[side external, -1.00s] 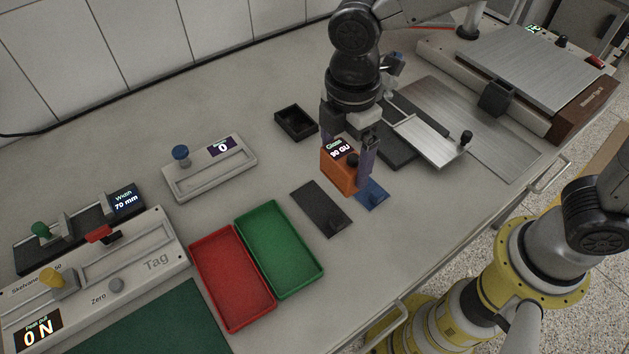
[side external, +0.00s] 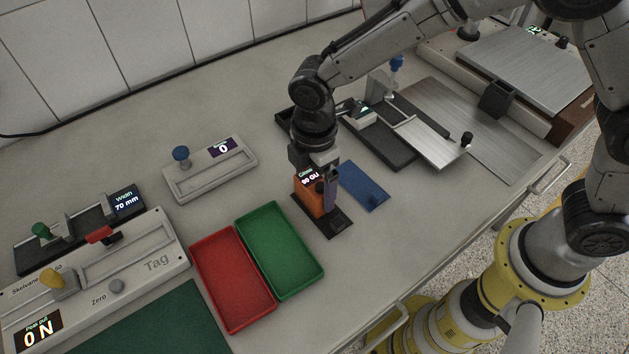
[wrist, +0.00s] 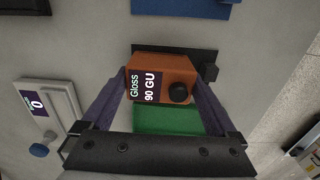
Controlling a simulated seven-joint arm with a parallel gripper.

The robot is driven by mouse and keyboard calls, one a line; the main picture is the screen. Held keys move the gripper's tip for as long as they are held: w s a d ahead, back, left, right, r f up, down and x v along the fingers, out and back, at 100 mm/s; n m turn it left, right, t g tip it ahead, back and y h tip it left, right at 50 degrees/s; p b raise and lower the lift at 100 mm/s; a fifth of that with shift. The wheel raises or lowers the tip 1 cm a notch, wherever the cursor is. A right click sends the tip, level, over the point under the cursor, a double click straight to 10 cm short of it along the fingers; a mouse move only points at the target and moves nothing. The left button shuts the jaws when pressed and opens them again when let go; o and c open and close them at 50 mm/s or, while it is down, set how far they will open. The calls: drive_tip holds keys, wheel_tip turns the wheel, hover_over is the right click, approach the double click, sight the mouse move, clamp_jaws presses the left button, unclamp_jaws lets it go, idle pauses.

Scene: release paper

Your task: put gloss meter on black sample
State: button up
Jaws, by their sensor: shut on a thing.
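The orange gloss meter (side external: 307,196) has a display reading 90 GU and a black knob. My gripper (side external: 318,184) is shut on it, with one finger on each side, as the wrist view also shows on the gloss meter (wrist: 160,78). The black sample (side external: 335,222) is a dark flat plate on the table with a small block at its near end. The meter is over the black sample, low down; I cannot tell whether it touches the plate. The black sample also shows beyond the meter in the wrist view (wrist: 185,51). The blue sample (side external: 363,187) lies bare to the right.
A grey device with a blue knob (side external: 180,153) stands at the left. A metal-plated device (side external: 430,142) stands behind right.

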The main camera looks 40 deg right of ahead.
sight(315, 182)
drive_tip(key=shift+f, duration=0.1)
drive_tip(key=o, duration=1.4)
drive_tip(key=shift+c, duration=0.2)
wheel_tip(315, 182, up, 12)
drive_tip(key=shift+d+r, duration=0.1)
drive_tip(key=shift+r, duration=0.1)
